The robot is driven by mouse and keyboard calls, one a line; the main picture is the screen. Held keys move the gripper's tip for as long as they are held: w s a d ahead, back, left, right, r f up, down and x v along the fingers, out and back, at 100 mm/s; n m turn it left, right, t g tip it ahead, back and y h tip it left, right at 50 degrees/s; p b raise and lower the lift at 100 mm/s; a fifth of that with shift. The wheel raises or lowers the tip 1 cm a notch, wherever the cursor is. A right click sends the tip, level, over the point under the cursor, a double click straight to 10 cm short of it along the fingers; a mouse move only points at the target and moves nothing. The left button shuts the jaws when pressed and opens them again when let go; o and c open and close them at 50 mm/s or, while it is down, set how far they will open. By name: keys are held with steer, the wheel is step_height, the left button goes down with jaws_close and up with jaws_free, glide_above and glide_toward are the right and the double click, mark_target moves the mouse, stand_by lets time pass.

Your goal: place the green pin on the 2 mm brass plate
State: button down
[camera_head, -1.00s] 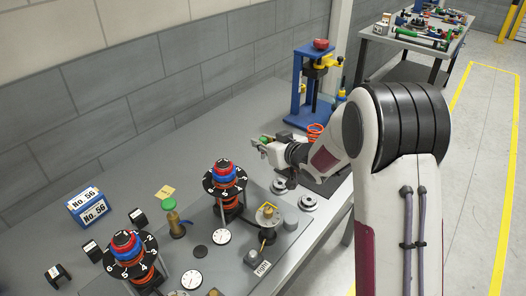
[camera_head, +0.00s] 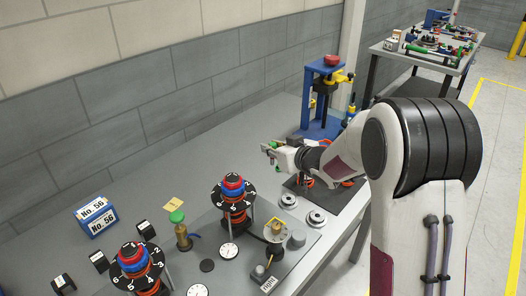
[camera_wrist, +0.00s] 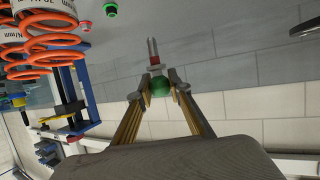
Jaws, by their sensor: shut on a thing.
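My gripper (camera_head: 268,150) is shut on the green pin, high over the bench in the head view. In the wrist view my gripper's fingertips (camera_wrist: 158,84) close around the green ball end of the pin (camera_wrist: 159,88). A red band and a silver shaft stick out beyond it.
A brass post with a green top (camera_head: 176,216) stands close to the yellow piece. Two dial stacks on orange springs (camera_head: 234,188) stand on the grey fixture. A blue press (camera_head: 325,95) stands behind my arm. The bench toward the wall is mostly clear.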

steer(key=shift+a+f, duration=0.25)
steer(key=shift+a, duration=0.15)
steer(key=w+a+n+g+y, duration=0.2)
steer(key=a+n+g+y, duration=0.15)
steer(key=a, duration=0.95)
steer(key=w+a+n+g+y, duration=0.25)
steer(key=a+n, duration=0.25)
steer(key=a, duration=0.7)
steer(key=s+a+r+n+g+y, duration=0.1)
steer(key=s+a+n+g, duration=0.4)
steer(key=s+g, duration=0.3)
steer(key=shift+s+a+n, duration=0.2)
steer(key=shift+s+n, duration=0.35)
steer(key=shift+s, duration=0.6)
steer(key=shift+y, duration=0.3)
